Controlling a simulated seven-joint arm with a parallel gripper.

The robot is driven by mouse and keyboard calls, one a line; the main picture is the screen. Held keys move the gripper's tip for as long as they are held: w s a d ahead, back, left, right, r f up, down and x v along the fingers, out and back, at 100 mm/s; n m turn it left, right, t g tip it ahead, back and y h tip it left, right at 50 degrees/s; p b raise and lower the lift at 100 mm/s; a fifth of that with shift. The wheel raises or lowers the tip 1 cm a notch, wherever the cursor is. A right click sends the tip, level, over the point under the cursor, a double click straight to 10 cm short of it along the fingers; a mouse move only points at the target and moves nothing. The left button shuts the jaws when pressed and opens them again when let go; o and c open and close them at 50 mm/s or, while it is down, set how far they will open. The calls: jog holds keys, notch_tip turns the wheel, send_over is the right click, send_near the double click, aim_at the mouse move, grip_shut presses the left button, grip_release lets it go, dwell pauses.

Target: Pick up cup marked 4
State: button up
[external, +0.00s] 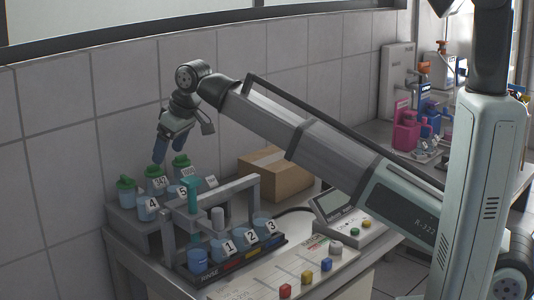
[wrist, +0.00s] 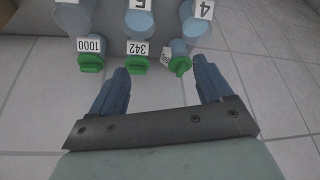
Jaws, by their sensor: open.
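The cup marked 4 (external: 144,213) is a blue-tinted cup with a white number tag, standing on the grey raised shelf by the wall in the external view. In the wrist view the blue fingers of my gripper (wrist: 161,68) are spread wide, and the cup lies beyond the right finger. The cup's lower part is partly hidden externally.
Green-capped bottles (external: 126,190) stand behind the cup, and a cup tagged 5 (wrist: 138,20) stands beside it. A rack frame (external: 167,222) holds cups 1 (external: 222,251), 2 (external: 246,245) and 3 (external: 262,223). A cardboard box (external: 280,181) sits behind. The tiled wall is close.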

send_near(148, 200)
notch_tip(148, 200, up, 3)
jog(key=w, duration=0.3)
jog(key=shift+n+g, duration=0.3)
jog(key=x, duration=0.8)
jog(key=shift+s+d+f, duration=0.15)
jog(key=shift+d+f, duration=0.1)
jog(key=shift+f, duration=0.2)
jog(key=shift+x, duration=2.65)
jog(key=shift+s+d, duration=0.1)
jog(key=shift+d, duration=0.1)
jog(key=c, duration=1.1)
